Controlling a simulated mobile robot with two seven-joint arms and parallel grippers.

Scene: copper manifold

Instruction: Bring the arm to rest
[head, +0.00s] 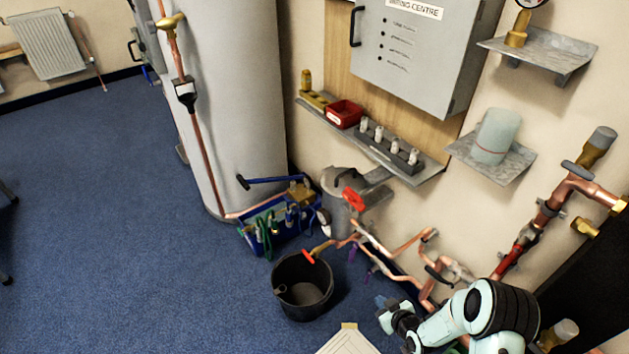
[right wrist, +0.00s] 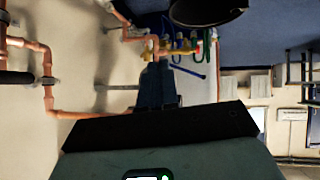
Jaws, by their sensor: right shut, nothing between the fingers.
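My right arm (head: 465,315) is at the bottom right of the head view, pale mint with black bands. Its gripper (head: 384,303) points to the left, in front of the copper pipework (head: 405,250). The gripper is shut and empty. In the right wrist view its closed fingers (right wrist: 157,88) stand up from a dark palm, with nothing between them. Copper pipes (right wrist: 45,80) run along the wall at the left of that view, apart from the fingers. My left gripper is in neither view.
A black bucket (head: 303,287) stands on the blue carpet left of my gripper. Behind it are a blue tool carrier (head: 270,233) and a tall grey cylinder (head: 230,100). Shelves (head: 495,160) and a grey cabinet (head: 425,45) stick out from the wall. Open carpet (head: 110,230) lies at left.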

